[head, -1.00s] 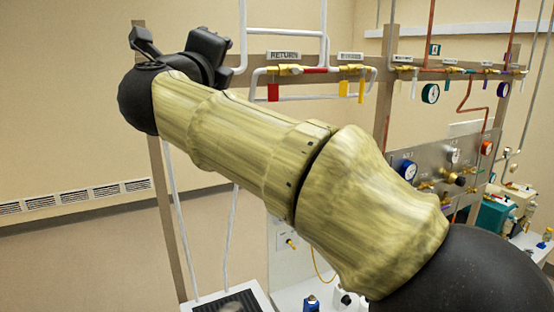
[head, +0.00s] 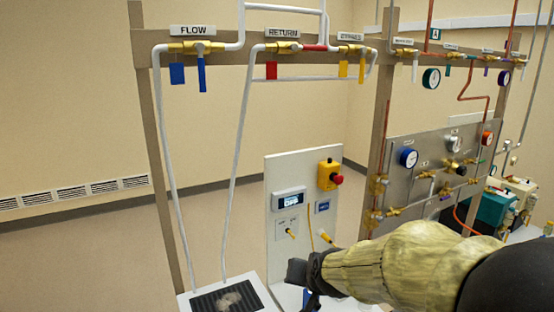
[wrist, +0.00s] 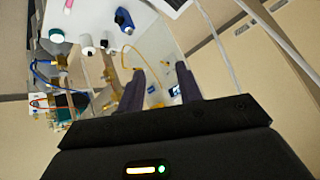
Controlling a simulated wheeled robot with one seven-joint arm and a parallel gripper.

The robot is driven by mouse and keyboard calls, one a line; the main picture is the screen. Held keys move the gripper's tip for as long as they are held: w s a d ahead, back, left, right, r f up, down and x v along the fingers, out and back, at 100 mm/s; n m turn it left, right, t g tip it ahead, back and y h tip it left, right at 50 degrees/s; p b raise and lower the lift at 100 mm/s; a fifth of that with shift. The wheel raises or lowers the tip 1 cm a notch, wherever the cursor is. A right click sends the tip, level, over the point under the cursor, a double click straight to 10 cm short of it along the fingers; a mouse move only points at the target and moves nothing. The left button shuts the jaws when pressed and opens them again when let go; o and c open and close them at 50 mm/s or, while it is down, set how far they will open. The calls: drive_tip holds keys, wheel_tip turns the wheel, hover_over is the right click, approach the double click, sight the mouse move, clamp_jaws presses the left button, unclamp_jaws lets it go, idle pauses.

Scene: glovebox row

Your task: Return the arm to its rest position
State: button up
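My arm, in a pale yellow-green ribbed sleeve with black joints, enters the head view at the lower right and reaches left. My gripper (head: 300,283) is at its end, dark, low in the picture, in front of the lower edge of the grey control panel (head: 277,190). In the wrist view my gripper (wrist: 161,70) shows two dark fingers standing apart, with nothing held between them. The control panel and white bench top show beyond the fingers, tilted. Part of my arm is cut off by the picture's edge.
A pipe frame with FLOW (head: 195,48) and RETURN (head: 283,47) valves stands behind. The panel carries a yellow box with a red button (head: 329,175). A gauge panel (head: 430,165) and teal pump (head: 492,212) are at right. A white tray with a dark grille (head: 188,302) is at lower left.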

drive_tip(key=s+d+f+n+g+h, duration=0.1)
drive_tip(key=s+d+f+g, duration=0.2)
drive_tip(key=s+f, duration=0.3)
drive_tip(key=s+d+f+g+h+b, duration=0.1)
drive_tip(key=s+d+f+g, duration=0.2)
drive_tip(key=s+d+f, duration=0.3)
drive_tip(key=s, duration=0.3)
drive_tip(key=shift+n, duration=0.4)
drive_tip(key=shift+w, duration=0.25)
drive_tip(key=shift+s+d, duration=0.15)
drive_tip(key=shift+d, duration=0.05)
drive_tip(key=shift+s+a, duration=0.1)
drive_tip(key=shift+s, duration=0.05)
